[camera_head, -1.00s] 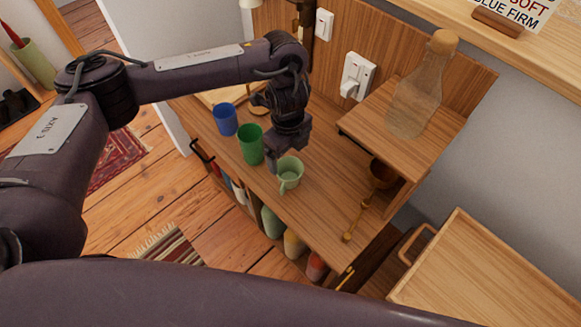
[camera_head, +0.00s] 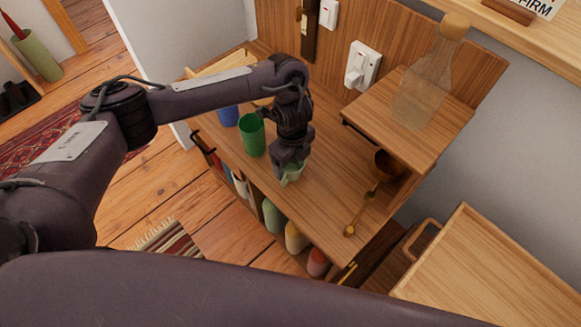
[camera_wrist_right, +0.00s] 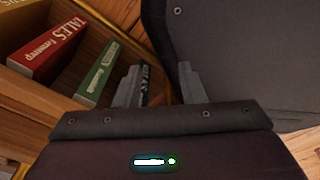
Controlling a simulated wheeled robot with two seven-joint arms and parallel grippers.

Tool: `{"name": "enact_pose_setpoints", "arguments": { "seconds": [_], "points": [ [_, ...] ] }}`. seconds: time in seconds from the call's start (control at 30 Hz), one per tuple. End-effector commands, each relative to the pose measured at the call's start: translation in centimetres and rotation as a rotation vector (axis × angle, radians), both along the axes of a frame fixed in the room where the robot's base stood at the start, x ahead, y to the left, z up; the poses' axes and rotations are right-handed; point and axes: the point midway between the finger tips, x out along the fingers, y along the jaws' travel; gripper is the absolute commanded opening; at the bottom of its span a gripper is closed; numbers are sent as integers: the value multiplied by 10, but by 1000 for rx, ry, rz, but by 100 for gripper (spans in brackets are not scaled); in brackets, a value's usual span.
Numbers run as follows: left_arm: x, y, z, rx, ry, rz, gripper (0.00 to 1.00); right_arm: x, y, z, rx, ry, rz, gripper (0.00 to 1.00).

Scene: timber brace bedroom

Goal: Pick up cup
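A pale green cup (camera_head: 294,178) stands on the wooden desk top (camera_head: 325,205), mostly hidden by my left gripper (camera_head: 288,172). The left gripper points down at the cup, with its fingers at or over the rim. I cannot tell whether the fingers are open or shut, or whether they touch the cup. A darker green cup (camera_head: 252,136) stands to the left, and a blue cup (camera_head: 228,116) is partly hidden behind my left arm. My right gripper (camera_wrist_right: 160,72) shows in the right wrist view, its two fingers apart with nothing held between them.
A glass bottle (camera_head: 425,90) with a cork stands on a raised shelf (camera_head: 405,130). A wooden spoon (camera_head: 358,212) and a brown bowl (camera_head: 388,164) are to the right. A wooden tray (camera_head: 490,270) is at lower right. Books (camera_wrist_right: 52,45) stand near the right gripper.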

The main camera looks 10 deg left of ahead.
Motion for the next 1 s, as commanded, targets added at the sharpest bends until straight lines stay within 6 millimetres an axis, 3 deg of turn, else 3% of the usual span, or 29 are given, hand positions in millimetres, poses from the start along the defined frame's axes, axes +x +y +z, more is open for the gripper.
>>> {"name": "enact_pose_setpoints", "arguments": {
  "seconds": [0.03, 0.3, 0.57, 0.73, 0.87, 1.0],
  "points": [
    [0, 0, 0, 0, 0, 0, 71, 0, 0, 0, 0, 0, 0, 36],
    [0, 0, 0, -1, -1, -1, 38, 0, -1, 0, -1, -1, -1, 36],
    [0, 0, 2, -1, -1, -1, 37, 0, -2, 1, -3, -1, -1, 36],
    [1, 0, 14, -2, -3, -3, 37, 0, -3, 5, -4, -1, 0, 36],
    [1, -1, 35, -1, -4, -3, 37, 0, -4, 12, -4, -1, 0, 36],
    [2, 0, 72, 1, -8, -3, 37, 0, -4, 28, -4, 0, 0, 36]
  ]
}}
